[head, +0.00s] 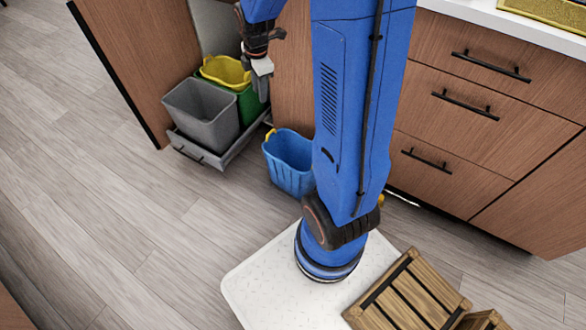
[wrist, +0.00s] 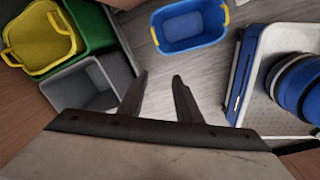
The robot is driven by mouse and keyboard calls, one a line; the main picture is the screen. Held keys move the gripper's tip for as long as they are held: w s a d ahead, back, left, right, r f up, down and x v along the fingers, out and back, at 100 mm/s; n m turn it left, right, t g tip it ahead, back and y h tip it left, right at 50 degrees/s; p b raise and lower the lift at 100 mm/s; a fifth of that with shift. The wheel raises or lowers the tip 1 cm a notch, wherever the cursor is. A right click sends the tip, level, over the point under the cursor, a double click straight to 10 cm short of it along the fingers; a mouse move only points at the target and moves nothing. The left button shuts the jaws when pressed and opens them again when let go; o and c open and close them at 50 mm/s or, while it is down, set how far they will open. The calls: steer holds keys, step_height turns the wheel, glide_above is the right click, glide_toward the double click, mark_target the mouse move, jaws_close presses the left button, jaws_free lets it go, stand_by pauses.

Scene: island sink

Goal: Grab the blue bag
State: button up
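The blue bag (head: 290,178) is an open-topped, bin-like container with yellow handles, standing upright on the floor beside my arm column. It also shows at the top centre of the wrist view (wrist: 190,44), where its inside looks empty. My gripper (wrist: 158,80) is open, with a gap between its two fingers and nothing held. In the head view my gripper (head: 262,84) hangs up and left of the blue bag, in front of the open cabinet. The gripper and the bag are apart.
A pulled-out tray (head: 240,147) holds a grey bin (head: 205,122), a green bin (head: 250,108) and a yellow container (head: 226,70). An open cabinet door (head: 138,60) stands at left. Drawers (head: 470,110) line the right. Wooden crates (head: 415,300) sit at front right. The left floor is clear.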

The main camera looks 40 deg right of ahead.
steer(key=w+d+f+n+g, duration=0.1)
steer(key=w+d+f+n, duration=0.15)
steer(key=f, duration=0.35)
steer(key=w+d+f+n, duration=0.2)
steer(key=f+n, duration=0.1)
steer(key=f, duration=0.3)
glide_above(271, 131)
steer(key=shift+m, duration=0.25)
steer(key=f, duration=1.1)
steer(key=shift+s+a+f, duration=0.1)
steer(key=shift+a, duration=0.25)
steer(key=shift+w+d+f, duration=0.1)
steer(key=shift+d+f, duration=0.05)
steer(key=shift+f, duration=1.3)
steer(key=shift+w+d+f, duration=0.1)
steer(key=shift+d+f, duration=0.05)
steer(key=shift+f, duration=1.25)
steer(key=shift+c, duration=0.7)
jaws_close()
